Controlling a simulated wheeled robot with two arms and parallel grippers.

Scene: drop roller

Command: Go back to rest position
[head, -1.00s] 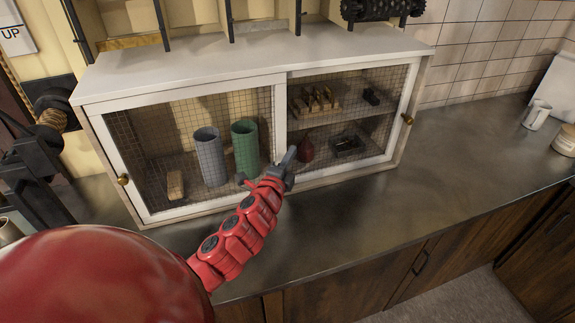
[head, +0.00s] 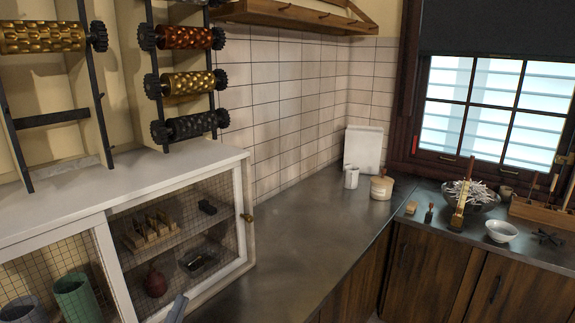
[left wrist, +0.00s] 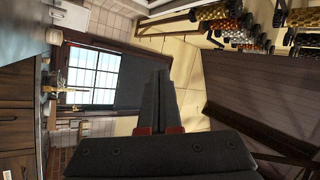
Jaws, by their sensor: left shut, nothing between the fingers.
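My left gripper (head: 178,308) shows only as a grey tip at the bottom edge of the head view, in front of the glazed cabinet. In the left wrist view, the left gripper (left wrist: 158,95) has its two dark fingers together with nothing between them. The rest of the left arm is out of the head view. My right gripper is in neither view.
A white mesh-fronted cabinet (head: 243,215) stands at the left, holding a green cylinder (head: 78,298) and a red bottle (head: 155,281). Patterned rollers (head: 190,84) hang above. The dark counter (head: 300,230) is mostly clear; a mug (head: 351,178) and jar (head: 381,188) stand farther back.

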